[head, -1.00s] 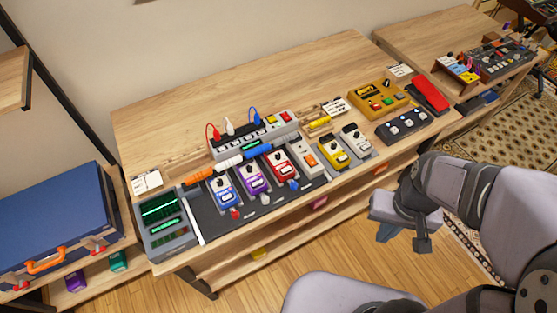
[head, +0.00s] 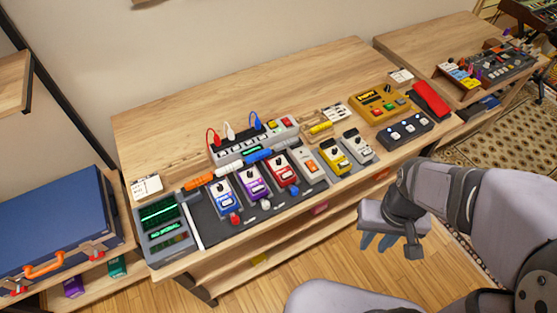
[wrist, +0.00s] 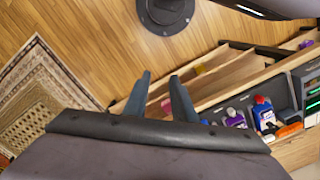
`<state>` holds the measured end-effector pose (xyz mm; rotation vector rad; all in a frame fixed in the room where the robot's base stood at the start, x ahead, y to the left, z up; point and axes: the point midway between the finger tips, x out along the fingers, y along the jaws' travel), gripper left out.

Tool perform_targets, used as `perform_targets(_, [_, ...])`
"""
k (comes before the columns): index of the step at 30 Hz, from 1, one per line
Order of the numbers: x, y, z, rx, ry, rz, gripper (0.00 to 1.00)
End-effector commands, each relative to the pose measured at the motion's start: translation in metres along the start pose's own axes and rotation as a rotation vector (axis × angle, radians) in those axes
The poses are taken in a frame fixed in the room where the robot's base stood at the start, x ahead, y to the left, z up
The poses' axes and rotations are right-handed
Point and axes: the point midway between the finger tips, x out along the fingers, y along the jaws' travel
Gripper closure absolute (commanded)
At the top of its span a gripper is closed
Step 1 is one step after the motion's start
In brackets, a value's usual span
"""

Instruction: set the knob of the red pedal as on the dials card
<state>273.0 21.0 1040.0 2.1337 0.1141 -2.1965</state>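The red pedal (head: 283,172) stands on the dark pedalboard between the purple pedal (head: 254,182) and a pale pedal with an orange switch (head: 308,160). Its dark knob is at its far end; the setting is too small to read. White cards lie at the table's left (head: 146,187), behind the yellow pedal (head: 335,111) and at the back right (head: 400,76); I cannot tell which is the dials card. My gripper (head: 380,241) hangs in front of the table, away from the red pedal. In the wrist view, its two fingers (wrist: 162,88) are apart with nothing between them.
Blue (head: 222,196) and yellow (head: 334,156) pedals share the row with the red one. Cables and a power strip (head: 255,138) lie behind it. A screened unit (head: 163,229) stands left. The table's back is clear.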

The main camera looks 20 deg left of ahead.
Motion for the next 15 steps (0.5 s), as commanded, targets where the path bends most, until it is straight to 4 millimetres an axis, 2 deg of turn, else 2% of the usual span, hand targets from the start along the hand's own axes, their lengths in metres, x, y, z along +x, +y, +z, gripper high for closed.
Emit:
perform_targets(1, [0.018, -0.011, 0.007, -0.053, -0.041, 0.002, 0.76])
perform_targets(4, [0.050, -0.034, 0.022, -0.171, -0.134, 0.016, 0.76])
perform_targets(7, [0.077, -0.060, 0.016, -0.297, -0.185, 0.037, 0.76])
perform_targets(11, [0.108, -0.101, -0.017, -0.471, -0.183, 0.077, 0.76])
perform_targets(15, [0.135, -0.158, -0.075, -0.609, -0.090, 0.111, 0.76])
